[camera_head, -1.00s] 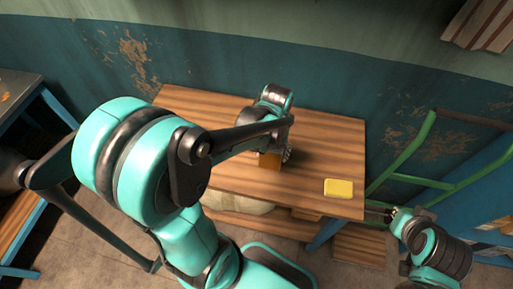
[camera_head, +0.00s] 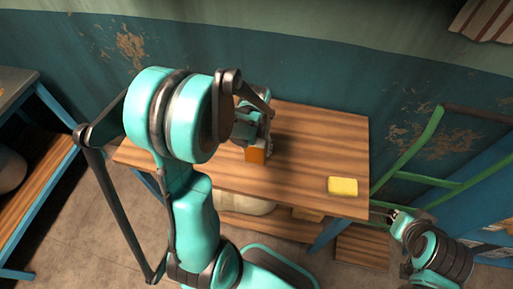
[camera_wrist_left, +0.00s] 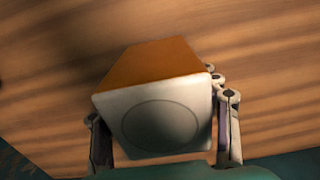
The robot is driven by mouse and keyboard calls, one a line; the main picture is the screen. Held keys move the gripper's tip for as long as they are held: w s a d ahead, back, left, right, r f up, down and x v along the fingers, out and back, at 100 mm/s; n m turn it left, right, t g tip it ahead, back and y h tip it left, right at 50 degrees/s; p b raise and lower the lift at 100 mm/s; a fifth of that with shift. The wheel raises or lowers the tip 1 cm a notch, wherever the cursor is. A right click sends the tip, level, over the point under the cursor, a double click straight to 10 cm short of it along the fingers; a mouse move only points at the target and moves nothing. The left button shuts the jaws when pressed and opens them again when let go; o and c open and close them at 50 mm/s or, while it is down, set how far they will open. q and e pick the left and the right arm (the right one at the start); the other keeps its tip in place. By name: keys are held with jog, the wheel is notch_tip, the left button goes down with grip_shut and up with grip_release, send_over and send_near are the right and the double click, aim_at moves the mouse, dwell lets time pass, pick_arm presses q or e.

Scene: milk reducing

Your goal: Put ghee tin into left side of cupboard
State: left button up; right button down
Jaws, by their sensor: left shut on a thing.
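The ghee tin, an orange box (camera_head: 257,155) with a pale end, is over the wooden table top in the head view. In the left wrist view its orange side (camera_wrist_left: 150,62) and white end with a round outline face the camera. My left gripper (camera_wrist_left: 165,125) is shut on it, with a finger on each side; the gripper also shows in the head view (camera_head: 256,143), partly behind my arm. I cannot tell whether the tin touches the table. My right gripper (camera_head: 382,213) is at the table's lower right corner, its jaws too small to judge. No cupboard is clearly identifiable.
A yellow block (camera_head: 343,187) lies on the table top (camera_head: 310,150) near its right end. A pale rounded thing (camera_head: 245,203) is on the shelf below. A green frame (camera_head: 410,160) stands right, a blue-framed table (camera_head: 30,85) left. The table's middle is clear.

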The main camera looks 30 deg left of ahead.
pick_arm(q)
jog(key=shift+f, duration=0.1)
jog(key=o, duration=1.6)
jog(key=shift+o, duration=0.2)
